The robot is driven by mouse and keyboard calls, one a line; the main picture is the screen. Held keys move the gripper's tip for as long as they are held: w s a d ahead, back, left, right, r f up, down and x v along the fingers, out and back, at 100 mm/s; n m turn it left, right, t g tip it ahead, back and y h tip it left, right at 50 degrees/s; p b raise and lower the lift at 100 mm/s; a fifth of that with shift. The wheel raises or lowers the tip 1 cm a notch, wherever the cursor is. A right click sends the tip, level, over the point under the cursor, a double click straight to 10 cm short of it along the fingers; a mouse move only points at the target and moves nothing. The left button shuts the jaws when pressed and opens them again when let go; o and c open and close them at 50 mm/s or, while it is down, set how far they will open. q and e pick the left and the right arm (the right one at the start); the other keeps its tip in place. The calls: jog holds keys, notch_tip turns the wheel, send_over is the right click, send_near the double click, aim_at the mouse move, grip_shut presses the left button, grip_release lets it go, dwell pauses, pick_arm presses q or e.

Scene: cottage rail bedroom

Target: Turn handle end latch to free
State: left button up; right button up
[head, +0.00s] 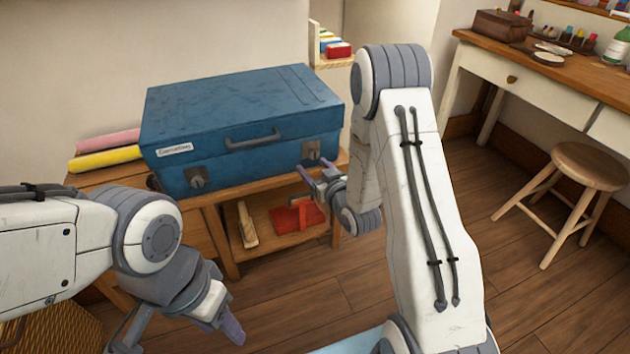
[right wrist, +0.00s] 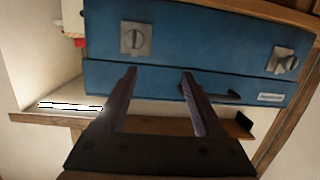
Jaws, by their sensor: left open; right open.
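A blue suitcase (head: 235,115) lies flat on a wooden bench, its front carrying a dark handle (head: 252,141) between two grey metal latches. The right latch (head: 311,151) also shows at upper left in the right wrist view (right wrist: 136,38). The left latch (head: 197,178) is beside the white label and shows at right in the right wrist view (right wrist: 286,60). My right gripper (head: 314,172) is open and empty, its fingertips just in front of the right latch, apart from it in the wrist view (right wrist: 158,73). My left gripper (head: 180,338) is open and empty, low at the front left.
The wooden bench (head: 222,232) has a lower shelf with a red item (head: 297,217) and a wooden block (head: 247,224). Yellow (head: 105,158) and pink rolls lie left of the suitcase. A stool (head: 590,168) and desk stand right. The floor between is clear.

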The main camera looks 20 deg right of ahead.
aim_at(315, 155)
jog(key=d+f+m+t+h+b, duration=0.1)
jog(key=d+f+t+b, duration=0.1)
jog(key=d+f, duration=0.2)
pick_arm(q)
notch_tip(315, 155, down, 6)
jog(key=b, duration=0.2)
pick_arm(e)
jog(key=w, duration=0.9)
jog(key=shift+w+a+r, duration=0.1)
jog(key=shift+w+a, duration=0.05)
jog(key=shift+w, duration=0.05)
pick_arm(q)
jog(key=shift+f, duration=0.1)
pick_arm(e)
grip_shut()
